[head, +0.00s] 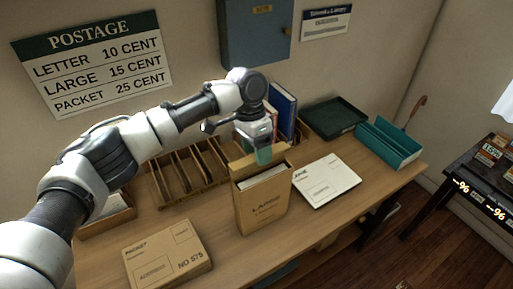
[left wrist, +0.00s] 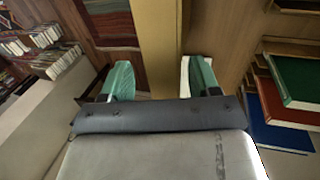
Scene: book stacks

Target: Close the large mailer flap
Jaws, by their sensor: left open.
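The large mailer (head: 262,208) is a tan upright envelope marked LARGE, standing on the wooden table. Its top is open, with white contents (head: 264,175) showing in the mouth. The mailer flap (head: 240,167) stands up at the back of the mouth. My left gripper (head: 264,155) is open and points down at the flap, covering part of it. In the left wrist view, a tan strip (left wrist: 160,45), apparently the mailer or its flap, shows between the two green fingertips (left wrist: 160,80). Contact cannot be told. My right gripper is out of view.
A white mailer (head: 326,182) lies flat to the right and a tan packet (head: 167,255) lies at front left. Behind are a wooden slotted rack (head: 190,172), upright books (head: 284,108), a dark green tray (head: 334,117) and a teal bin (head: 388,143).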

